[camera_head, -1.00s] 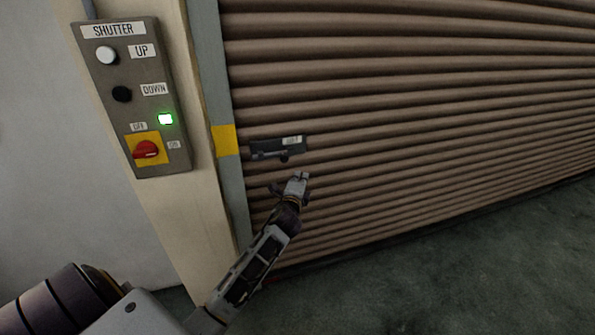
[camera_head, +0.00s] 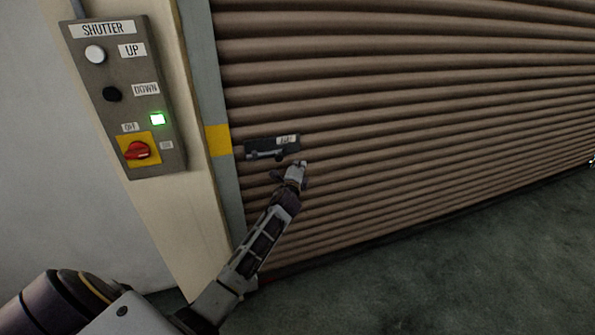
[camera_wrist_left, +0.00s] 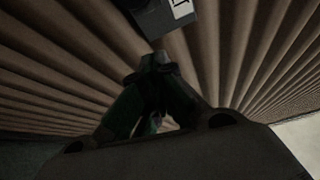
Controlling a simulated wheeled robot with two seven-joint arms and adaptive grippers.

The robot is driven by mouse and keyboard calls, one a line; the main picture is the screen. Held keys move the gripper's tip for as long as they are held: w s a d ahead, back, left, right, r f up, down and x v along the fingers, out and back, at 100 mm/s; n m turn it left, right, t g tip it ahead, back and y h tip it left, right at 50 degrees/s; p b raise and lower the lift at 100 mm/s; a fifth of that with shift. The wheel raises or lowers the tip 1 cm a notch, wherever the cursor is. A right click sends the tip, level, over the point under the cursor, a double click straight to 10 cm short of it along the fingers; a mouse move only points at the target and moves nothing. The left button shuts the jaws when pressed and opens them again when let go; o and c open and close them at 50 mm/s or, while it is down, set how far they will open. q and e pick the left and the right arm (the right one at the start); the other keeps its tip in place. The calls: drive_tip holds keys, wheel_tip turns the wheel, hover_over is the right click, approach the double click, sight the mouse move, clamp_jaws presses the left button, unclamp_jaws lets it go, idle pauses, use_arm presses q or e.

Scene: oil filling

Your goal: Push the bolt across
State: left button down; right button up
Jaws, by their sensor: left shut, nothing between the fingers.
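The bolt (camera_head: 264,155) is a dark sliding bar on a dark plate with a small white label, fixed to the brown shutter (camera_head: 400,100) near its left edge. A small knob shows at the bar's right part. My left gripper (camera_head: 299,167) is shut and empty, just below and right of the bolt plate. I cannot tell whether it touches the knob. In the left wrist view the closed fingertips (camera_wrist_left: 155,58) point at the shutter slats, with the plate's dark corner (camera_wrist_left: 165,18) and label just beyond them. My right gripper is not in view.
A grey shutter control box (camera_head: 125,95) with UP and DOWN buttons, a lit green lamp (camera_head: 157,119) and a red switch (camera_head: 137,151) on a yellow plate is on the post at left. A yellow mark (camera_head: 218,140) is on the guide rail beside the bolt. Dark floor lies below right.

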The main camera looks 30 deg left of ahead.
use_arm(q)
drive_tip(key=a, duration=0.3)
drive_tip(key=shift+s+a+r+p, duration=0.2)
drive_tip(key=shift+a+r+p, duration=0.1)
drive_tip(key=shift+a, duration=0.1)
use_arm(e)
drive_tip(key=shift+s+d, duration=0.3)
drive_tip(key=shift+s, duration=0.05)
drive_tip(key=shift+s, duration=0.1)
